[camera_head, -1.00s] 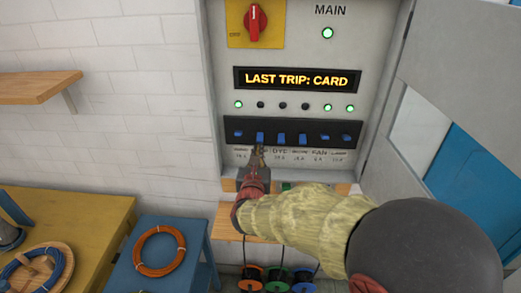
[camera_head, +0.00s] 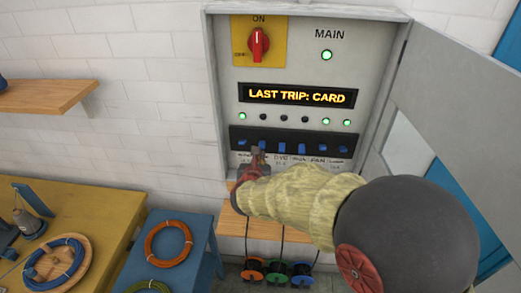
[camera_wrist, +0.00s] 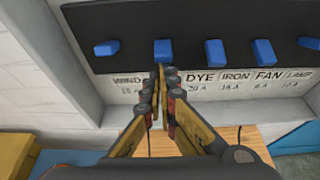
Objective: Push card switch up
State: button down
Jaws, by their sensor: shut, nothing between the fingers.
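The breaker panel's dark switch strip (camera_head: 291,141) holds a row of blue switches. The card switch, second from left (camera_head: 262,147), hangs low like the two to its right; it also shows in the wrist view (camera_wrist: 164,52). Its label is hidden behind my gripper. My gripper (camera_head: 259,157) is shut and empty, pointing up from below this switch. In the wrist view its fingertips (camera_wrist: 160,72) lie just under the switch's lower edge; I cannot tell whether they touch. The display (camera_head: 298,95) reads "LAST TRIP: CARD". The second lamp (camera_head: 263,117) is dark.
The red main knob (camera_head: 259,43) stands at ON and the main lamp (camera_head: 326,55) is green. The cabinet door (camera_head: 455,90) is open at right. A wooden ledge (camera_head: 236,229) is below the panel. A blue stool (camera_head: 203,226) and yellow table (camera_head: 115,215) stand at left.

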notch_tip(320, 180, up, 3)
jog(key=g+p, duration=0.2)
jog(key=p, duration=0.4)
jog(key=shift+f, duration=0.2)
